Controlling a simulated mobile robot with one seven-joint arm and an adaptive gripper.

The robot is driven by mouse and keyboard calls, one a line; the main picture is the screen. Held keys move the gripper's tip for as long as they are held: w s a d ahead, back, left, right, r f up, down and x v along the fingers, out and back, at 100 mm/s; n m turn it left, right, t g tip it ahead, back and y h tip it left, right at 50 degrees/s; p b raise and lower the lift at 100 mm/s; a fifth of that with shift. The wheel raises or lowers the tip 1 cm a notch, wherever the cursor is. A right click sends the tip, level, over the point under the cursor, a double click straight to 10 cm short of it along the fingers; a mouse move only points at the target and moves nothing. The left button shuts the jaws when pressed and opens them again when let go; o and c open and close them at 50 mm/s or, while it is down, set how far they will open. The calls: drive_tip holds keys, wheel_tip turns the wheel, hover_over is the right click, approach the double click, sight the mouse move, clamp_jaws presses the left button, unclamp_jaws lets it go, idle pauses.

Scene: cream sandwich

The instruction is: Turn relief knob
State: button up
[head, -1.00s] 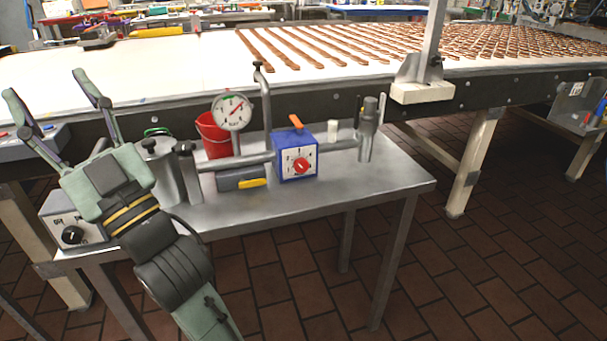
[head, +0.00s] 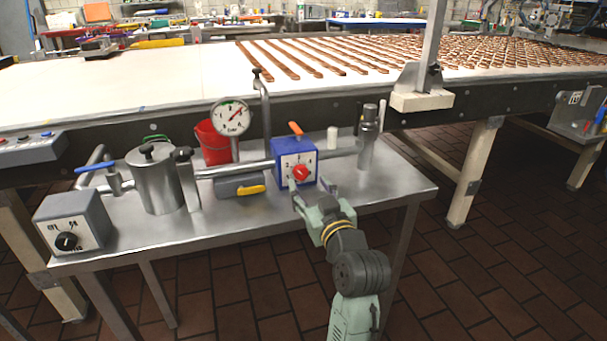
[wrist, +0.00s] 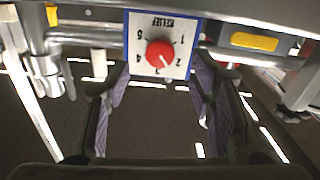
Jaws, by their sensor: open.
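The relief knob (head: 300,173) is a red dial on the white numbered face of a blue box (head: 281,153), which stands on the metal table. The wrist view shows the red knob (wrist: 160,54) upside down at the top centre, under the word RELIEF, with its white mark near 2 and 3. My gripper (head: 314,190) is open and empty, just in front of the box and slightly below the knob. In the wrist view the fingers (wrist: 165,75) lie spread on either side of the dial face, apart from the knob.
An orange lever (head: 296,128) tops the blue box. A grey block with a yellow handle (head: 250,190), a pressure gauge (head: 231,117) and a red bucket (head: 213,143) stand to its left. A metal cylinder (head: 368,138) stands to its right. The table's right end (head: 410,188) is clear.

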sight(302, 174)
drive_tip(key=x, duration=0.5)
drive_tip(key=shift+p, duration=0.35)
drive_tip(key=shift+c, duration=0.5)
drive_tip(key=c, duration=1.1)
